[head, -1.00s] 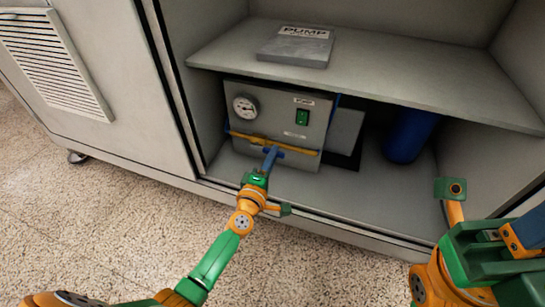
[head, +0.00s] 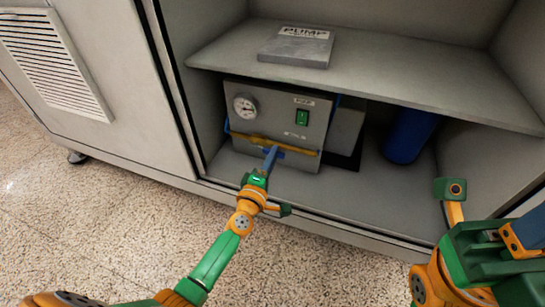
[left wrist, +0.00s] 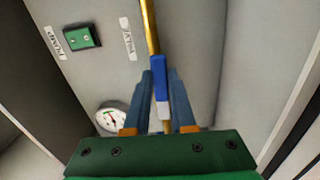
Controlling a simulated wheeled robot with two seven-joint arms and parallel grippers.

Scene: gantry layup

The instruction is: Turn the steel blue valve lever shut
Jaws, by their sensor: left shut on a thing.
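The steel blue valve lever (left wrist: 159,78) shows in the left wrist view as a blue grip with a pale end, lying nearly in line with the brass pipe (left wrist: 149,25). In the head view the pipe (head: 243,138) runs across the lower front of the grey pump box (head: 285,106). My left gripper (head: 270,159) reaches into the cabinet to the pipe. In the left wrist view its blue-grey fingers (left wrist: 161,100) stand on both sides of the lever, shut on it. Parts of my right arm (head: 470,255) show at the lower right; its finger state is unclear.
The box carries a gauge (head: 245,106) and a green switch (head: 302,117). A shelf (head: 400,82) with a PUMP plate (head: 297,47) hangs close above. A blue cylinder (head: 408,137) stands to the right. The cabinet floor between box and cylinder is partly free.

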